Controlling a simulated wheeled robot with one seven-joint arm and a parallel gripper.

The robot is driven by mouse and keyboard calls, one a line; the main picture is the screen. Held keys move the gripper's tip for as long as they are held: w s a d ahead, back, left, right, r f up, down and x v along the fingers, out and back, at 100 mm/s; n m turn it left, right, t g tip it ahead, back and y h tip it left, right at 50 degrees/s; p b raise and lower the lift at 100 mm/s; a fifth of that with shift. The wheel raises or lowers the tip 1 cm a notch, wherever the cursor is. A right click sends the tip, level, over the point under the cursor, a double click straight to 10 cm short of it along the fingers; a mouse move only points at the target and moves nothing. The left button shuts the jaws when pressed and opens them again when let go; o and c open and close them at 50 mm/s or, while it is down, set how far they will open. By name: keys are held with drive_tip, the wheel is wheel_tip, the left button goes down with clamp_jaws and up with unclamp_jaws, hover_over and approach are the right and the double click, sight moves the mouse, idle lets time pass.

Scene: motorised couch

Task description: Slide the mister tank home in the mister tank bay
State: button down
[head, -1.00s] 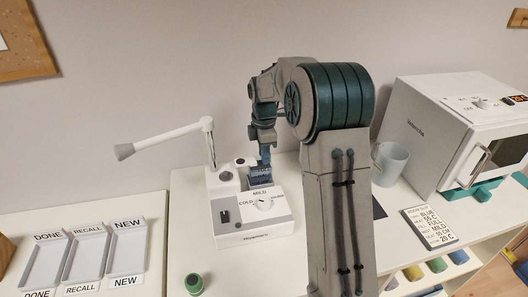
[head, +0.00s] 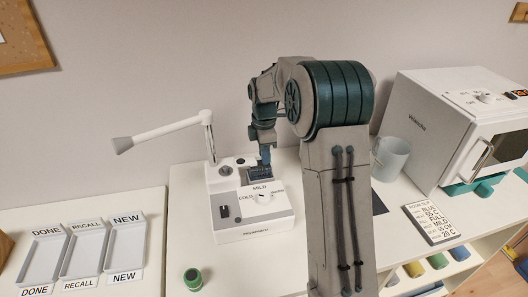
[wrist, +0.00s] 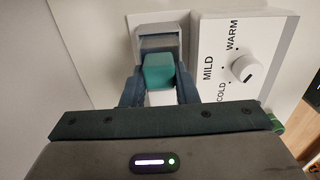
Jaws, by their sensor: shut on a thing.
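In the wrist view my gripper (wrist: 158,88) is shut on a small block with a teal top and a white lower part, which I take to be the mister tank (wrist: 158,72). The tank sits between the two dark blue fingers. Its far end is at a grey, open-fronted housing, seemingly the mister tank bay (wrist: 158,30); how deep it sits inside cannot be told. In the head view my gripper (head: 264,156) points down behind the white dial unit (head: 255,222). The tank cannot be made out clearly there.
The dial unit, marked COLD, MILD, WARM, stands close beside my gripper, with a lever arm (head: 165,132) rising behind it. Trays (head: 125,248) lie left.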

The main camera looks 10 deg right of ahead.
drive_tip(key=c, duration=1.1)
unclamp_jaws()
drive_tip(key=shift+o, duration=0.2)
wheel_tip(320, 180, up, 14)
drive_tip(key=shift+f+b, duration=0.15)
drive_tip(key=shift+b, duration=0.3)
drive_tip(key=s+a+m+t, duration=0.1)
drive_tip(key=s+m+t, duration=0.1)
drive_tip(key=s+m, duration=1.05)
drive_tip(key=s+f+m, duration=0.2)
drive_tip(key=s+f, duration=0.1)
drive_tip(key=s, duration=0.6)
drive_tip(key=s+f+m+t, duration=0.1)
drive_tip(key=s+f+m, duration=0.2)
drive_tip(key=s, duration=0.6)
drive_tip(key=shift+s+a+f, duration=0.2)
drive_tip(key=shift+s+f, duration=0.1)
drive_tip(key=shift+s, duration=0.05)
